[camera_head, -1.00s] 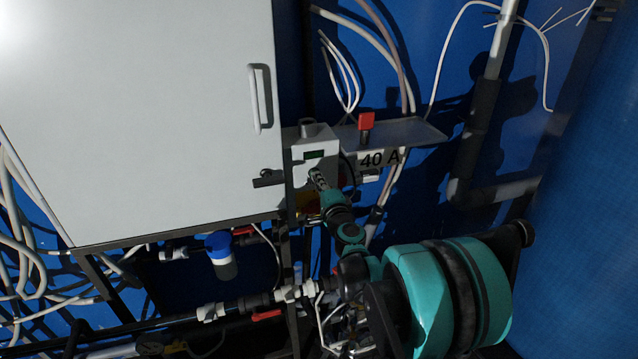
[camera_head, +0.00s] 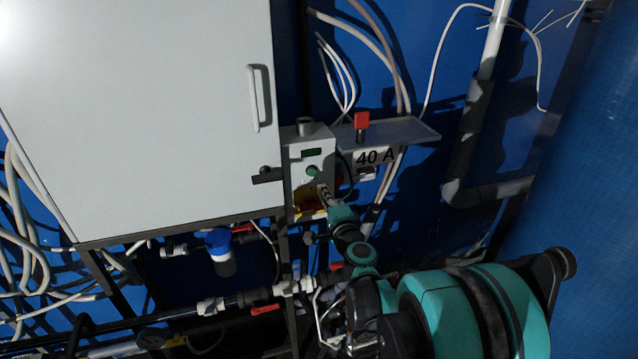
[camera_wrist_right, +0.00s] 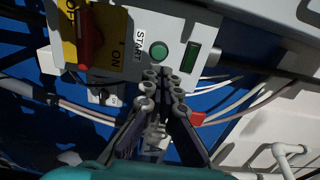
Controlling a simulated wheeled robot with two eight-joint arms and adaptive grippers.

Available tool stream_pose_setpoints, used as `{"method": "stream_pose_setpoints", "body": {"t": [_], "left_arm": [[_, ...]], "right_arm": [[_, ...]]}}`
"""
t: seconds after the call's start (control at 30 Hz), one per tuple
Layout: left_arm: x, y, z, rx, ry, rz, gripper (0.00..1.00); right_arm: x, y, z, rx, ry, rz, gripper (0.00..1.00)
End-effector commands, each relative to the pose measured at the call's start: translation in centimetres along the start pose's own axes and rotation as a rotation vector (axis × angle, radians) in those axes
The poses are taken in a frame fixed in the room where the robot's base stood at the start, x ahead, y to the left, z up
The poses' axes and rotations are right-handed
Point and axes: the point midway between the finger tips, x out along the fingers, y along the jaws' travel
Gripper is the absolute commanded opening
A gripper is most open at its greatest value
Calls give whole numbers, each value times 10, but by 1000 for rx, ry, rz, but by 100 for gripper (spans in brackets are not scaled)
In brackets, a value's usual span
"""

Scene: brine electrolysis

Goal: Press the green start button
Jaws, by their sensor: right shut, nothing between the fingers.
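The green start button (camera_head: 312,171) sits on the front of a small grey control box (camera_head: 299,158), below a dark green display (camera_head: 312,153). In the right wrist view the round green button (camera_wrist_right: 159,51) is beside the word START. My right gripper (camera_head: 323,190) is just below and in front of the button, with its fingers shut and nothing between them. In the right wrist view its fingertips (camera_wrist_right: 161,74) point at the button and look close to it. I cannot tell whether they touch. My left gripper is not in view.
A yellow plate with a red ON/OFF switch (camera_wrist_right: 91,38) is beside the button. A shelf (camera_head: 405,131) with a red-topped part (camera_head: 361,121) and a 40 A label (camera_head: 374,157) adjoins the box. A large white cabinet (camera_head: 140,110) stands left. Pipes and hoses run below.

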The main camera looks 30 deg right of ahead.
Motion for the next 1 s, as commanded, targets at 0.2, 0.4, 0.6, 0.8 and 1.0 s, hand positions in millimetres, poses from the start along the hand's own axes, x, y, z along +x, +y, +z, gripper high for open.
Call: {"method": "stream_pose_setpoints", "body": {"t": [0.2,0.4,0.6,0.8,1.0], "left_arm": [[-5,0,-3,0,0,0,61],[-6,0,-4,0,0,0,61],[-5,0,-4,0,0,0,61],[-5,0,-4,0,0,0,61],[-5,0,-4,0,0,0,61]], "right_arm": [[-38,-1,-1,0,1,0,0],[-51,0,0,0,0,0,0],[-52,0,0,0,-1,0,0],[-52,0,0,0,0,0,0],[-52,0,0,0,0,0,0]]}}
